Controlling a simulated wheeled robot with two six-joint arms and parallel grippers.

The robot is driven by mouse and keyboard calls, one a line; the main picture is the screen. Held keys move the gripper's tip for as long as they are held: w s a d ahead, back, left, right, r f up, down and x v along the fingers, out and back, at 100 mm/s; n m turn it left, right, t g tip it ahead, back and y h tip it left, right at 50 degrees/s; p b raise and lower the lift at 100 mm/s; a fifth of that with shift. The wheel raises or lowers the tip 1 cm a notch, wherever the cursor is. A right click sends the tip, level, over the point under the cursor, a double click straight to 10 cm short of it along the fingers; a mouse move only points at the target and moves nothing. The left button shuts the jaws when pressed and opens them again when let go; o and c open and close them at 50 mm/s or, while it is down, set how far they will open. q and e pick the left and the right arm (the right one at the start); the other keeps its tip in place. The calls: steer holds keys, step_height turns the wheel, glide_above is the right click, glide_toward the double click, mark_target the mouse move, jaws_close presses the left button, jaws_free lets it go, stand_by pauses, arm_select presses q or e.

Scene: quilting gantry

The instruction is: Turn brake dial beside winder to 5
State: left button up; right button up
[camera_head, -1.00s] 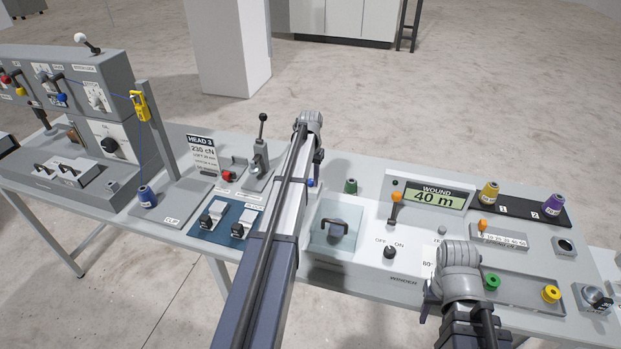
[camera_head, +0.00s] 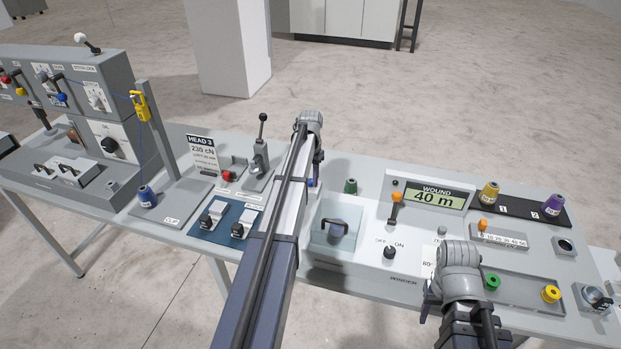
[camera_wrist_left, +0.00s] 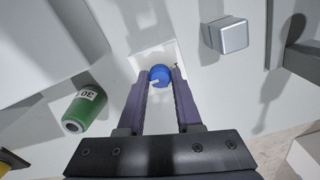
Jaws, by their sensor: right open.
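The brake dial is a blue round knob (camera_wrist_left: 160,74) with a white pointer mark, on a pale square plate in the left wrist view. In the head view only a bit of blue (camera_head: 311,183) shows beside my left arm. My left gripper (camera_wrist_left: 161,77) has its two purple fingers on either side of the knob, with little or no gap. In the head view my left gripper (camera_head: 318,166) points down at the table left of the winder (camera_head: 404,281). My right gripper (camera_head: 427,304) is open at the winder's front; its fingers are mostly hidden by its wrist.
A green spool (camera_wrist_left: 84,110) stands near the dial, and a grey block (camera_wrist_left: 227,35) is on its other side. The winder has a clear-covered box (camera_head: 334,232), an orange lever (camera_head: 396,204) and a display reading 40 m (camera_head: 433,198). Black-handled clamps (camera_head: 213,215) sit left of my left arm.

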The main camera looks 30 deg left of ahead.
mark_target(310, 180)
arm_select(q)
steer(key=o, duration=0.5)
steer(key=shift+c, duration=0.2)
steer(key=shift+r, duration=0.1)
step_height(310, 180, up, 8)
steer(key=p, duration=0.8)
steer(key=shift+f, duration=0.2)
